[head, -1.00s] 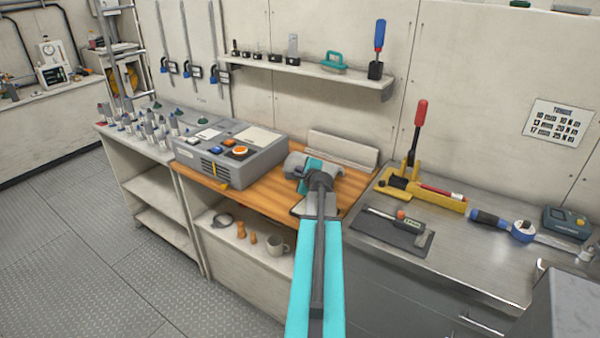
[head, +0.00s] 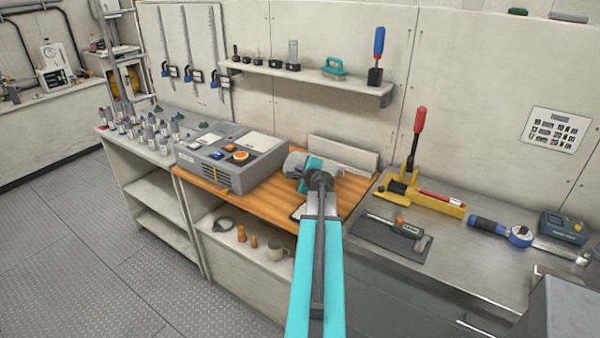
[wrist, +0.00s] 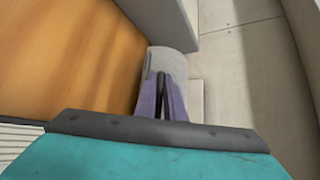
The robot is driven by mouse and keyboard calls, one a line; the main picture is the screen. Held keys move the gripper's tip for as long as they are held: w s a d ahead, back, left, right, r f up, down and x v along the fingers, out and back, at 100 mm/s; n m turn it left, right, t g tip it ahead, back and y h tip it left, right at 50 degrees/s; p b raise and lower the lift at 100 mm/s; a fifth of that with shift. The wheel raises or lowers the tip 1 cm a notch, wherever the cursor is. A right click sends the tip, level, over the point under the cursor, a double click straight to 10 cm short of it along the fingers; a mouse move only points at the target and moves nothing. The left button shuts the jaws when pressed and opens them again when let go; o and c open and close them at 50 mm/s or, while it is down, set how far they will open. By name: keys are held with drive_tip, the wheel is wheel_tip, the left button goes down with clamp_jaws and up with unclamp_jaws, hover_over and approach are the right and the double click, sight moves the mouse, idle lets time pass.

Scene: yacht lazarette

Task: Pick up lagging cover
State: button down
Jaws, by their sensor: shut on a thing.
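The lagging cover appears to be the pale grey, curved shell (head: 296,162) at the back of the wooden worktop, in front of a low upright light-grey panel. My gripper (head: 318,172) is at this shell and shut on it; my arm and the gripper body hide part of it. In the wrist view the grey curved piece (wrist: 174,62) shows just beyond the narrow fingers (wrist: 163,100), which are close together. The worktop is to its left there. I cannot tell whether the cover still touches the worktop.
A grey control box (head: 230,158) stands left of the gripper on the wooden worktop (head: 262,198). The light-grey panel (head: 343,152) is close behind. A yellow tool with a red handle (head: 420,120) stands on the steel bench to the right. A wall shelf (head: 310,75) is above.

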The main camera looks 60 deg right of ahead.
drive_tip(key=shift+r+p, duration=0.5)
drive_tip(key=shift+r, duration=0.3)
drive_tip(key=shift+a, duration=0.1)
drive_tip(key=a+p, duration=0.3)
drive_tip(key=a, duration=0.7)
drive_tip(key=shift+a, duration=0.25)
idle(1.2)
drive_tip(key=shift+w+a+r+p, duration=0.15)
drive_tip(key=shift+a+p, duration=0.45)
drive_tip(key=shift+p, duration=1.55)
drive_tip(key=shift+a+f+p, duration=0.2)
drive_tip(key=shift+a+p, duration=0.35)
drive_tip(key=shift+p, duration=0.95)
drive_tip(key=shift+r, duration=0.1)
